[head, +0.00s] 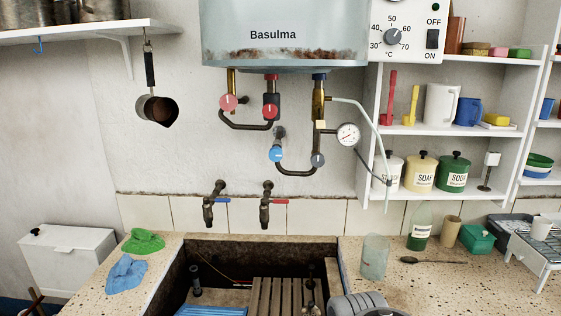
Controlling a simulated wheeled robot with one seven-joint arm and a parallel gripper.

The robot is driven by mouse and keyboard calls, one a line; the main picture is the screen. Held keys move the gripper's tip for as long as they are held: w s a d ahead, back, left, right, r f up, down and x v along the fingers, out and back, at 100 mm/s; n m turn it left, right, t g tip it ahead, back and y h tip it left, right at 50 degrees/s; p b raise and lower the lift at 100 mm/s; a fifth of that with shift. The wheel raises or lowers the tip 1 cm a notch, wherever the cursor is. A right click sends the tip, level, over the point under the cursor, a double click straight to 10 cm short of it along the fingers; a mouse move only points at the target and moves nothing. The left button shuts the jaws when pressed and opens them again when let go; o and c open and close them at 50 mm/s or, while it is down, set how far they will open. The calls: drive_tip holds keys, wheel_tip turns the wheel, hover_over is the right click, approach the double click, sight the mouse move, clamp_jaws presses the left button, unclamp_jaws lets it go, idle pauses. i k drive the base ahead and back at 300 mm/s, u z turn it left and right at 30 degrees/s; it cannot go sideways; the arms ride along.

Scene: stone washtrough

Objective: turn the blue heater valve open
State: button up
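The blue heater valve (277,154) is a round blue knob on the pipework below the water heater (285,30), left of the pressure gauge (348,134). A dark curved pipe joins it to a grey knob (318,160). Two red knobs sit higher: one at the left (228,102) and one just above the blue valve (271,111). Whether the blue valve stands open or shut I cannot tell. A grey rounded part of my arm shows at the bottom edge, well below the valve. My gripper is not clearly in view.
Below the valves are a blue-lever tap (215,200) and a red-lever tap (267,205) over the stone trough (215,241). A saucepan (157,110) hangs at left. Shelves (420,130) stand at right. A glass jar (375,257) is on the counter. The wall before the valves looks clear.

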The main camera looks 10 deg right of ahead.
sight(276, 153)
drive_tip(key=k, duration=0.1)
drive_tip(key=u, duration=3.6)
drive_tip(key=k, duration=0.7)
drive_tip(key=z, duration=1.2)
drive_tip(key=i, duration=0.5)
